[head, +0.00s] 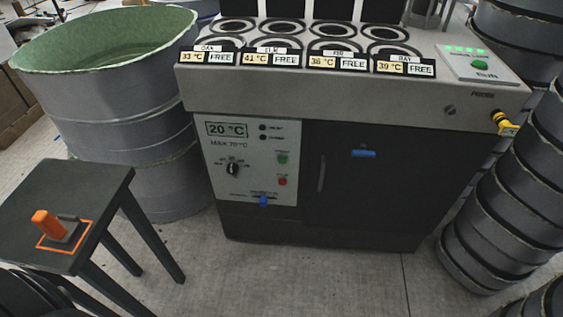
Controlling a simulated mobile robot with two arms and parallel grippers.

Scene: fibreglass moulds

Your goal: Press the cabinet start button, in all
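The cabinet (250,215) stands ahead, with a light control panel (222,184) on its left front. On that panel a small green button (282,159) sits above a red button (282,181); their labels are too small to read surely. The panel also has a display (227,129) reading 20 °C, a black rotary knob (233,169) and a blue lever (263,200) at the bottom. Two small dark indicator dots sit beside the display. Neither gripper shows in the head view, and nothing covers the green button.
The cabinet top has several ring-shaped wells with tags reading FREE, and another green button (480,66) on a raised panel. A dark door (345,185) has a blue latch. A small black table (92,185) holds an orange-handled tool (47,224). Grey drums flank the cabinet; floor in front is clear.

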